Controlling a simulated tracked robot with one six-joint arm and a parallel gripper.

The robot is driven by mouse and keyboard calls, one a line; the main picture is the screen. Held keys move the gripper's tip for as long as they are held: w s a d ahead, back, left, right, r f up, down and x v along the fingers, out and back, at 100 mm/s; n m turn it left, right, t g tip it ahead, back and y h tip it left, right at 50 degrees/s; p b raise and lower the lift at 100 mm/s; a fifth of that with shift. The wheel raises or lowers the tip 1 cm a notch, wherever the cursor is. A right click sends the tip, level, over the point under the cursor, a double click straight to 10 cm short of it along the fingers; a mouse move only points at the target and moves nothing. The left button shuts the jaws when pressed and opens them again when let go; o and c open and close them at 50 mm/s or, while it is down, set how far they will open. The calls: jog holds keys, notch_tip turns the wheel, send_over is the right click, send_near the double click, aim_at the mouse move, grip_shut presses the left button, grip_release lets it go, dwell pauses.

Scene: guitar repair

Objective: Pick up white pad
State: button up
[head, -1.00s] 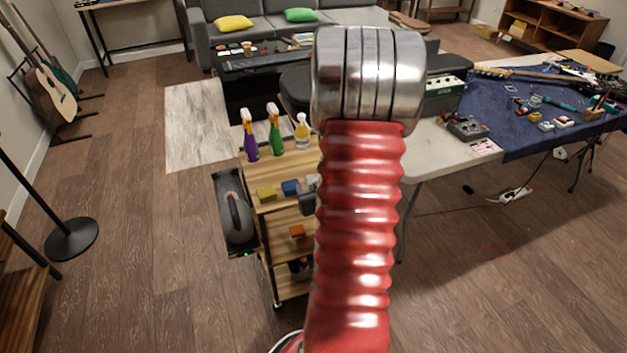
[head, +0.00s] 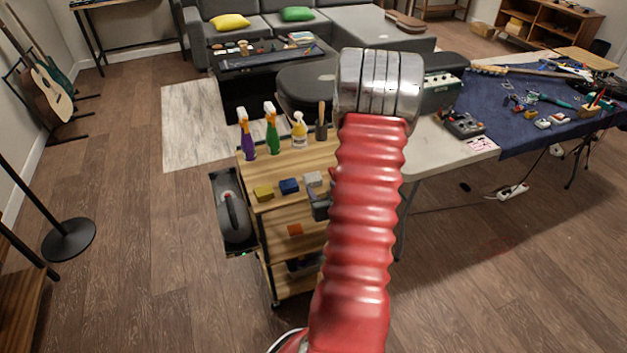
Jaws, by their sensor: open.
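The white pad (head: 312,179) is a small pale block on the top shelf of the wooden cart (head: 290,163), just left of my red arm. It lies in a row with a blue pad (head: 289,186) and a yellow pad (head: 263,194). My gripper (head: 319,205) shows as a dark grey piece at the arm's left edge, just below the white pad in the picture. It is open, and the rest of it is hidden behind my arm. I cannot tell the gap between gripper and pad.
Purple (head: 247,137), green (head: 272,132) and yellow-clear (head: 299,132) spray bottles and a dark brush holder (head: 321,128) stand at the cart's back. An orange block (head: 295,229) is on the shelf below. A workbench (head: 455,150) stands right; the floor left is open.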

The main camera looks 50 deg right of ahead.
aim_at(313, 178)
jog(key=x, duration=0.6)
jog(key=shift+x, duration=2.55)
jog(key=shift+c, duration=0.7)
jog(key=c, duration=0.6)
jog(key=shift+o, duration=0.2)
jog(key=shift+r, duration=0.1)
jog(key=shift+r, duration=4.95)
